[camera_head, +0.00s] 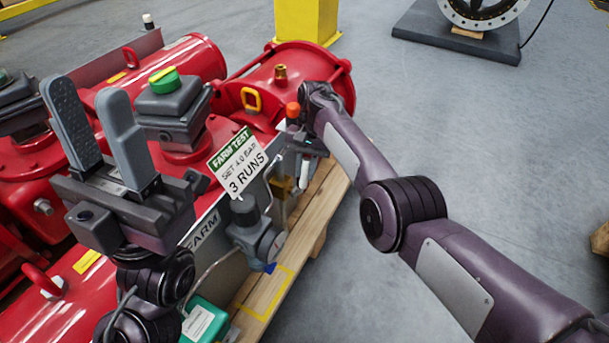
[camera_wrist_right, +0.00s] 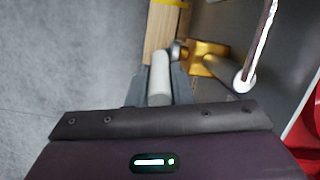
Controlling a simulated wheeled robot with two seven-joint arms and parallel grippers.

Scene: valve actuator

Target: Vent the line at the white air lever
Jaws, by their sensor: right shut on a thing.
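The white air lever (camera_wrist_right: 159,76) shows in the right wrist view as a pale rounded handle, held between the two grey fingers of my right gripper (camera_wrist_right: 158,88). A brass fitting (camera_wrist_right: 208,58) sits just beyond it to the right. In the head view my right gripper (camera_head: 303,160) reaches down at the front edge of the red actuator (camera_head: 290,80); the lever is mostly hidden there. My left gripper (camera_head: 98,125) is raised over the left side, its two grey fingers apart with nothing between them.
A sign reading "3 RUNS" (camera_head: 237,160) stands left of my right gripper. A grey regulator (camera_head: 252,230) and tubing are below it. A wooden pallet (camera_head: 318,205) lies beneath. A metal tube (camera_wrist_right: 262,45) is close right of the fingers.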

